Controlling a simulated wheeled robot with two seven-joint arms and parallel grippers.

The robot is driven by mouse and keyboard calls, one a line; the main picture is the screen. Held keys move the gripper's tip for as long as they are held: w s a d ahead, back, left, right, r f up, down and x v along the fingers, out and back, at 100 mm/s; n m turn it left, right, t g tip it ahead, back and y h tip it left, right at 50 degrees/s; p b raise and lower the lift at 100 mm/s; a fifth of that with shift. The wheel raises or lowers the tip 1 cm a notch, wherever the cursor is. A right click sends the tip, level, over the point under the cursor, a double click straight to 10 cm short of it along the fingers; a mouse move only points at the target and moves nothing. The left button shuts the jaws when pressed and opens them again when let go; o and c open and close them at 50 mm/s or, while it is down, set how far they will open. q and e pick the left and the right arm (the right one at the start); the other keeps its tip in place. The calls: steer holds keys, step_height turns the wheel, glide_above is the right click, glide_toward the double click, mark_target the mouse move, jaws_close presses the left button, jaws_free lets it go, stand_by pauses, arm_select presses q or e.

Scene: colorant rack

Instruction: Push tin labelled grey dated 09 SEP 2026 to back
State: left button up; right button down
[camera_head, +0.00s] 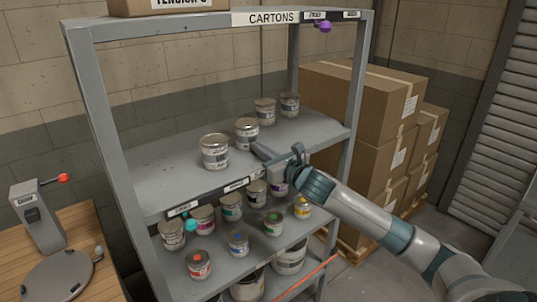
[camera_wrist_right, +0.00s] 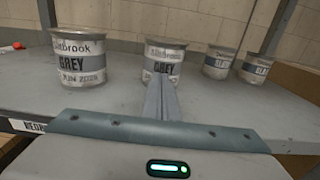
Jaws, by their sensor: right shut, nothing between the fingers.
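Two tins marked GREY stand upright on the upper shelf. The left grey tin (camera_head: 214,152) is nearer the front; its date line in the right wrist view (camera_wrist_right: 83,57) is blurred but seems to read JUN. The second grey tin (camera_head: 246,134) stands to its right and farther back; in the right wrist view (camera_wrist_right: 165,56) my fingers cover its date line. My right gripper (camera_head: 256,147) is shut and empty, its fingertips (camera_wrist_right: 160,84) directly in front of this second tin. I cannot tell whether they touch it. My left gripper is out of view.
Two more tins (camera_head: 265,110) (camera_head: 289,104) stand farther back to the right on the shelf (camera_head: 165,175). Several colored tins (camera_head: 238,243) fill the shelf below. The shelf's right post (camera_head: 351,150) is close to my right arm. Cartons (camera_head: 355,105) are stacked beyond it.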

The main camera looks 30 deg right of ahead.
steer(key=shift+w+a, duration=0.15)
steer(key=shift+w, duration=1.65)
steer(key=shift+s, duration=0.15)
